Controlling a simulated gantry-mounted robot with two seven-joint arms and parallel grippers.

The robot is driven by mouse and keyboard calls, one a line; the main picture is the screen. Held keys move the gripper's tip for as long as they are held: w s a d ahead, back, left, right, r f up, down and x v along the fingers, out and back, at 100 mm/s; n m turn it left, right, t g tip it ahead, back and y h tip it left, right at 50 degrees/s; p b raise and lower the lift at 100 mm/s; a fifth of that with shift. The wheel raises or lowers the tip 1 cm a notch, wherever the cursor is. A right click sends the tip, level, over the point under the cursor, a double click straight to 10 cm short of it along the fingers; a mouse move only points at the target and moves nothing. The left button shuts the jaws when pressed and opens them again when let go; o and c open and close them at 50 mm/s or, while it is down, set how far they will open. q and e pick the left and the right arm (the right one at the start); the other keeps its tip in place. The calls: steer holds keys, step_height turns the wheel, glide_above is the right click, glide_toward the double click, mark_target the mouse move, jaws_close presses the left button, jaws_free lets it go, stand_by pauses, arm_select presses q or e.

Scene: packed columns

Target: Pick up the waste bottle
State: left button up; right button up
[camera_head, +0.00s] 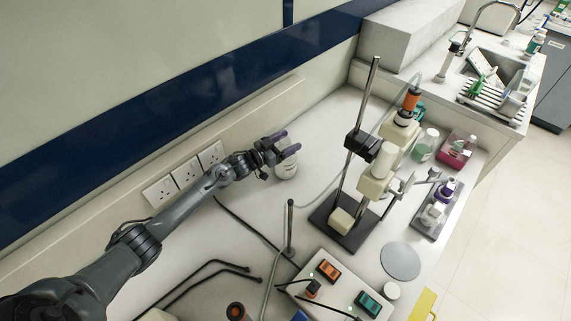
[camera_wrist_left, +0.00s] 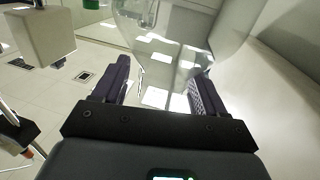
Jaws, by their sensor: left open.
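A clear, pale bottle (camera_head: 287,168), which looks like the waste bottle, stands on the bench near the wall sockets in the head view. My left gripper (camera_head: 287,143) is open, its dark purple fingers at the bottle's upper part and partly hiding it. In the left wrist view the large transparent bottle (camera_wrist_left: 180,38) fills the top middle, and my left fingers (camera_wrist_left: 163,78) are spread on either side of its lower visible part. I cannot tell whether either finger touches the glass. My right gripper is not in view.
A stand with a black base (camera_head: 342,232) and upright rod is to the right of the bottle, with a clear tube looping near it. A control box (camera_head: 335,288) with orange and green switches is in front. Black cables lie on the bench. Wall sockets (camera_head: 186,173) line the left.

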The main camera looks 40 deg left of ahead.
arm_select(q)
steer(key=shift+w+d, duration=0.1)
steer(key=shift+w, duration=0.55)
steer(key=shift+c, duration=0.3)
jaws_close()
steer(key=shift+r, duration=0.1)
